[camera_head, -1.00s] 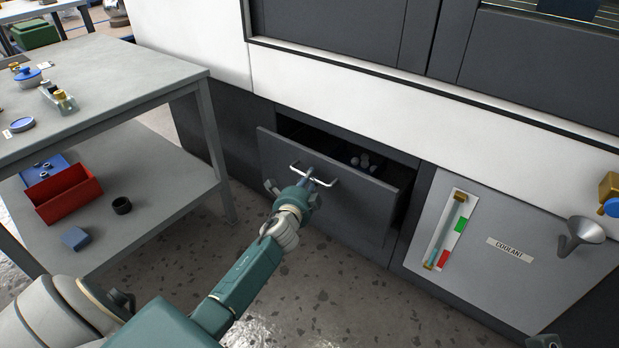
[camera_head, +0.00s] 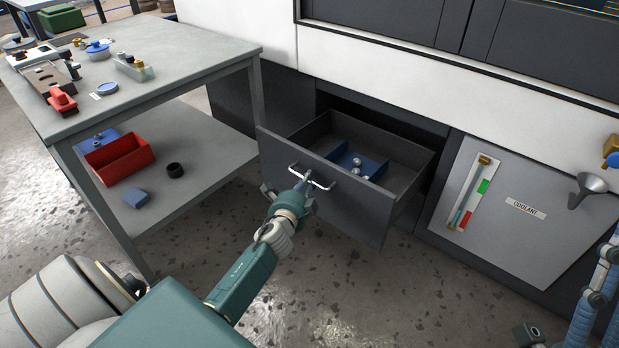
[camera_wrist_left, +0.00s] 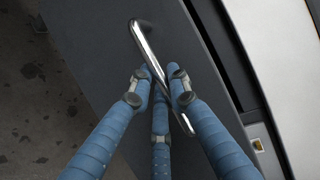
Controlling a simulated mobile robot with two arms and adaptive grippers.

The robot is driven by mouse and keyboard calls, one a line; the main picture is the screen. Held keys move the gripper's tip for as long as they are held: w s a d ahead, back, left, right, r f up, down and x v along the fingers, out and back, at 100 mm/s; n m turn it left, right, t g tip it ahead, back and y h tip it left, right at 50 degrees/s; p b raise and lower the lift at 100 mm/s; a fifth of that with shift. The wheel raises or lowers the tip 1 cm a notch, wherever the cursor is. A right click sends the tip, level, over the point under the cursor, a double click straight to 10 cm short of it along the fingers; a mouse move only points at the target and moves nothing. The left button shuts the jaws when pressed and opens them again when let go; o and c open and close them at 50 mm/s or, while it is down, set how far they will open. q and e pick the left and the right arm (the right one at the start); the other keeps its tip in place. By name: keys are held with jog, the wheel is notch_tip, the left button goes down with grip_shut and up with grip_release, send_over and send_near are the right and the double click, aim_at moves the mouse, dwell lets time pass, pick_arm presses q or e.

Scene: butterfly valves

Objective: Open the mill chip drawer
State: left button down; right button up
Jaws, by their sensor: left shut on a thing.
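The mill chip drawer (camera_head: 318,200) is a dark grey drawer in the lower front of the machine and stands well out of its opening. Inside it lie a blue tray (camera_head: 371,165) and several small round grey pieces (camera_head: 357,163). Its bright metal bar handle (camera_head: 322,186) also shows in the left wrist view (camera_wrist_left: 150,52). My left gripper (camera_head: 303,186) is shut on the handle, and its blue fingers (camera_wrist_left: 160,88) close around the bar.
A grey table (camera_head: 190,65) with a lower shelf stands left of the drawer, its leg close to the drawer's left corner. A red bin (camera_head: 120,158) sits on the shelf. A coolant panel (camera_head: 500,240) with a funnel (camera_head: 588,186) is at right. The speckled floor before the drawer is clear.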

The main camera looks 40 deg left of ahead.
pick_arm(q)
jog(key=shift+s, duration=0.5)
jog(key=c, duration=1.6)
grip_release()
jog(key=shift+c, duration=0.2)
jog(key=v, duration=1.2)
